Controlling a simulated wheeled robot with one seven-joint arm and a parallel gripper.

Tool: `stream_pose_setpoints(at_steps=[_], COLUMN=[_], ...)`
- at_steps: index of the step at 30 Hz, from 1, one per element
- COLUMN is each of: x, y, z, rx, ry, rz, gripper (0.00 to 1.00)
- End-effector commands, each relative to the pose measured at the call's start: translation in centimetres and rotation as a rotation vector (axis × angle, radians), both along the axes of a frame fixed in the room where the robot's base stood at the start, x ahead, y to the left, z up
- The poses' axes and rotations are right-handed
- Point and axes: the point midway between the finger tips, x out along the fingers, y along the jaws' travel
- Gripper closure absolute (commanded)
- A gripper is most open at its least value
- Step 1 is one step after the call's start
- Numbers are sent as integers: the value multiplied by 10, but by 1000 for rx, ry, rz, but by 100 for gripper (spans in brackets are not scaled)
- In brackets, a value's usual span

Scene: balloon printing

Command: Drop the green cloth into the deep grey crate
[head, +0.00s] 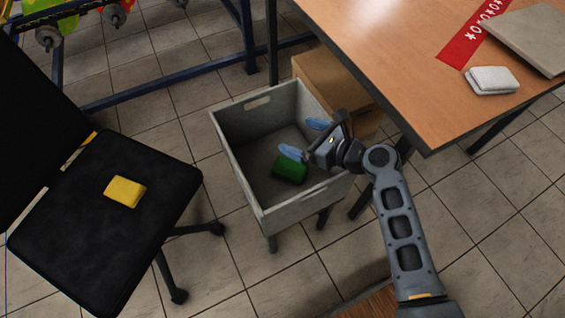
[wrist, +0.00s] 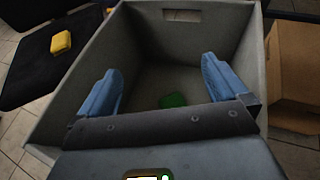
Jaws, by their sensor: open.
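The deep grey crate (head: 244,192) stands on legs on the tiled floor, between the chair and the table. It also fills most of the wrist view (wrist: 92,72). The green cloth (head: 290,169) lies inside the crate, low down; in the wrist view the cloth (wrist: 173,100) shows on the crate's bottom between my fingers. My gripper (head: 305,138) is over the crate's opening, with its two blue fingers spread apart and nothing between them. In the wrist view my gripper (wrist: 160,85) is apart from the cloth.
A black chair (head: 95,235) at the left bears a yellow cloth (head: 125,191). A wooden table (head: 400,60) at the right holds a white folded cloth (head: 491,80), a red strip (head: 470,38) and a grey slab (head: 520,38). A cardboard box (head: 335,82) stands behind the crate.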

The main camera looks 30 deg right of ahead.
Motion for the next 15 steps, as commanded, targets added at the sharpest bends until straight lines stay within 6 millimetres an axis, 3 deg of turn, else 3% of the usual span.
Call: stream_pose_setpoints(at_steps=[5,15], x=[-7,-5], y=[6,12], z=[-7,15], rx=[1,2], ry=[1,-4], rz=[-140,-327], gripper=[0,0])
